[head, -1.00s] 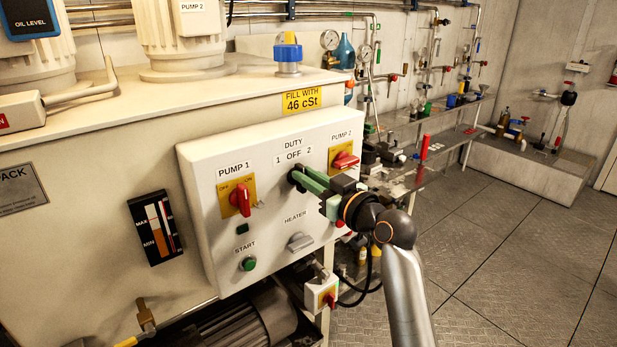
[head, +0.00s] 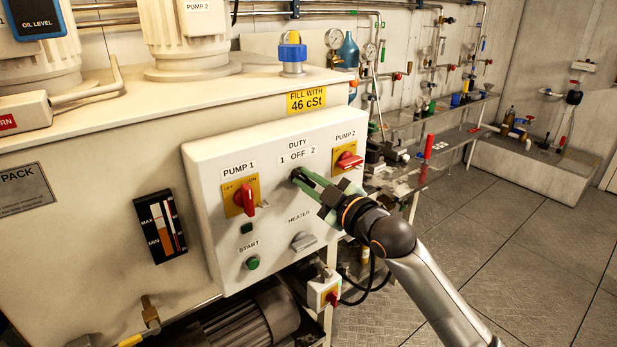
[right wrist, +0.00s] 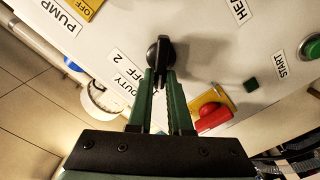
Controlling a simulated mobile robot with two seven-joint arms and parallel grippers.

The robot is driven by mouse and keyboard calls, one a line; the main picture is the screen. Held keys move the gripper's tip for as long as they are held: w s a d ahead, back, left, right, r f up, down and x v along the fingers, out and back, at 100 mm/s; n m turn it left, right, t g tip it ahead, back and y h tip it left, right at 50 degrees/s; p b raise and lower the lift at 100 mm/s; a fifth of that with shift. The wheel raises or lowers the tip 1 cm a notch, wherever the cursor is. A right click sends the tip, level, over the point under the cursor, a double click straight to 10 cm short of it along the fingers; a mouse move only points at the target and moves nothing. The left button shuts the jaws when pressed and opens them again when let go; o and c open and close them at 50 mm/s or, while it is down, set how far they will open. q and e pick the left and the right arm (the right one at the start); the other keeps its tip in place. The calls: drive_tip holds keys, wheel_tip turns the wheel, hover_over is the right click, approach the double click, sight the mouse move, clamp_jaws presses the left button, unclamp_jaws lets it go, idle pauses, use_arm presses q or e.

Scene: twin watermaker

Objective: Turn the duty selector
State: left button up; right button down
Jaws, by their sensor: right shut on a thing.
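The duty selector is a black knob (head: 297,175) on the white control panel (head: 205,185), just under the "1 OFF 2" label (head: 298,154). In the right wrist view the knob (right wrist: 160,50) shows beyond the fingertips. My right gripper (head: 304,178), with green fingers, reaches it from the lower right and is shut on it. In the right wrist view the fingers (right wrist: 160,75) sit on both sides of the knob's grip. The fingers hide part of the knob, so I cannot tell its exact setting. My left gripper is not in view.
Red Pump 1 switch (head: 246,198) and red Pump 2 switch (head: 349,160) flank the selector. The grey heater knob (head: 303,241) and green start button (head: 252,263) are below. A bench with fittings (head: 440,150) stands behind. The floor (head: 500,240) at right is clear.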

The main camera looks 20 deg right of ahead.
drive_tip(key=shift+f+n, duration=0.1)
drive_tip(key=shift+n, duration=0.2)
drive_tip(key=c, duration=0.8)
unclamp_jaws()
drive_tip(key=shift+c, duration=0.2)
drive_tip(key=shift+s, duration=0.1)
drive_tip(key=b+v, duration=0.1)
drive_tip(key=v, duration=1.1)
drive_tip(key=shift+s+b, duration=0.2)
drive_tip(key=shift+b, duration=0.15)
